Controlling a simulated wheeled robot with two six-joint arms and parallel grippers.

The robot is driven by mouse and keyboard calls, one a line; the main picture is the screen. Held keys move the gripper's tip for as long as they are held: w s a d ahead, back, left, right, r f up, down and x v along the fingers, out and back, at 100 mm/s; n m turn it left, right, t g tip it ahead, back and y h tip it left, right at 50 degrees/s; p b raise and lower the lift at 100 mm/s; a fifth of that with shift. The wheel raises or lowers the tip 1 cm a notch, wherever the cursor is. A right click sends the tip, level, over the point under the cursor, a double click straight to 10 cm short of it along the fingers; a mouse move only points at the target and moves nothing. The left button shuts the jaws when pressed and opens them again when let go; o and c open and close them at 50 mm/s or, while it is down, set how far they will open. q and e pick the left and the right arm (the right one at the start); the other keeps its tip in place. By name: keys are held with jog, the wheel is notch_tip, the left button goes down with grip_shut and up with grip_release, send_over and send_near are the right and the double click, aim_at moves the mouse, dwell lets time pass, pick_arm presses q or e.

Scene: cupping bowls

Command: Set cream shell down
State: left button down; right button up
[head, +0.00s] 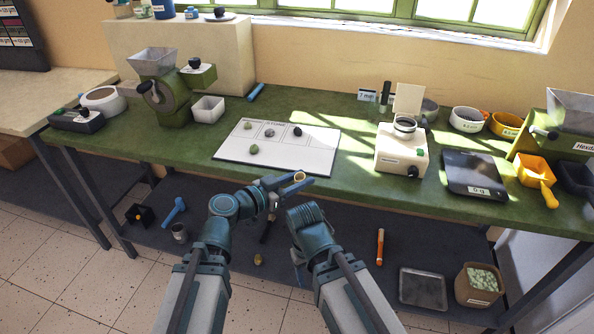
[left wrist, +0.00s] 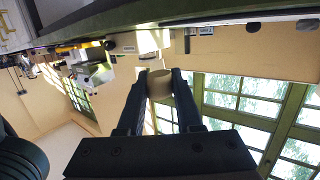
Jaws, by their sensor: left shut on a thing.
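The cream shell (head: 299,176) is a small, pale, rounded piece, held near the front edge of the green bench in the head view. My left gripper (head: 296,184) is shut on it. In the left wrist view the shell (left wrist: 160,84) sits between the two dark fingertips of the left gripper (left wrist: 160,88). The white sheet (head: 232,153) lies on the bench behind and left of the gripper, with several small dark and greenish pieces on it. The right arm shows beside the left one, but I cannot make out its gripper fingers.
A grinder (head: 172,100) and a white tub (head: 208,109) stand at the left. A cream machine (head: 402,150), a black scale (head: 474,174) and a yellow scoop (head: 535,172) stand at the right. The bench top (head: 350,185) is bare between sheet and machine.

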aim_at(300, 177)
pick_arm(q)
notch_tip(300, 177, up, 11)
jog(key=p, duration=1.1)
notch_tip(300, 177, down, 11)
jog(key=b, duration=1.1)
jog(key=shift+f, duration=0.1)
